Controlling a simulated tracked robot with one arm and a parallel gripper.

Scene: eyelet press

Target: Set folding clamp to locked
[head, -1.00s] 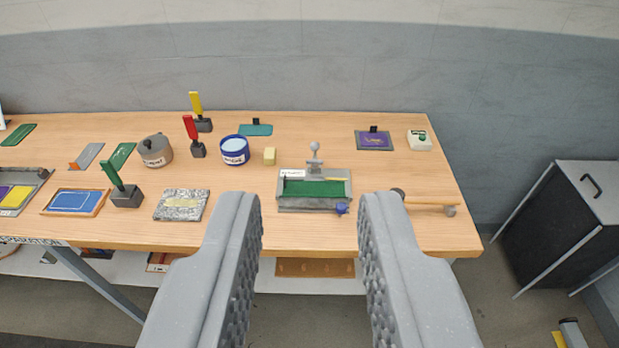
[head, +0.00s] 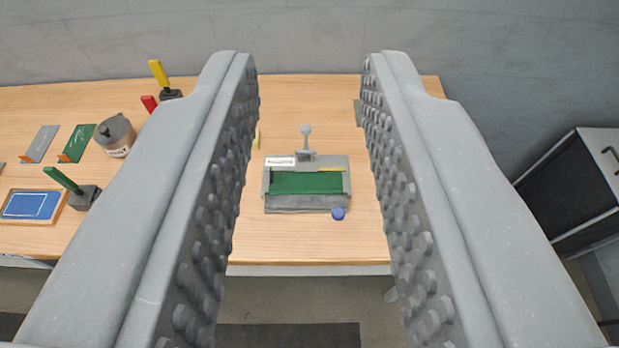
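A grey fixture (head: 307,202) with a green bed stands on the bench between my fingers in the picture. It looks like the folding clamp, but its white label (head: 280,162) is too small to read. A grey lever with a ball knob (head: 306,131) stands about upright at its back. A blue knob (head: 338,213) sits at its front right corner, and a yellow strip (head: 331,169) lies along its back right edge. My gripper (head: 309,75) is wide open and empty. Its fingers are apart from the fixture and hide parts of the bench on both sides.
On the wooden bench (head: 300,245) at left are a green-handled block (head: 85,196), a grey pot (head: 117,137), a blue framed panel (head: 32,205) and red (head: 149,104) and yellow (head: 160,75) handles. A dark cabinet (head: 565,190) stands right of the bench. Bench around the fixture looks clear.

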